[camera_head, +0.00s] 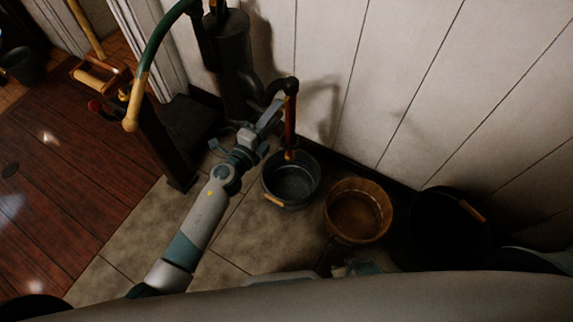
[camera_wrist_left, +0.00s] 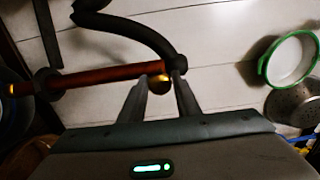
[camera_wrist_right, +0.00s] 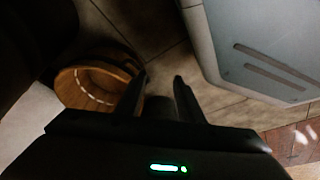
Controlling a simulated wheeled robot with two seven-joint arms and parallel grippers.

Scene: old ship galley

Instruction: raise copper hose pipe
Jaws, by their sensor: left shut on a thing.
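The copper hose pipe (camera_head: 290,118) hangs from a dark curved spout on the pump by the wall, with its lower end over a grey metal bucket (camera_head: 291,180). My left gripper (camera_head: 276,112) is at the pipe's upper part. In the left wrist view the reddish copper pipe (camera_wrist_left: 110,75) runs across to the left, and my left gripper (camera_wrist_left: 160,84) is shut at its end, with a round brass knob (camera_wrist_left: 159,84) between the fingertips. My right gripper (camera_wrist_right: 161,80) is open and empty in the right wrist view.
A wooden bucket (camera_head: 357,209) and a dark bucket (camera_head: 450,226) stand right of the metal bucket, along the white plank wall (camera_head: 400,70). The pump's long curved handle (camera_head: 148,62) reaches out left.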

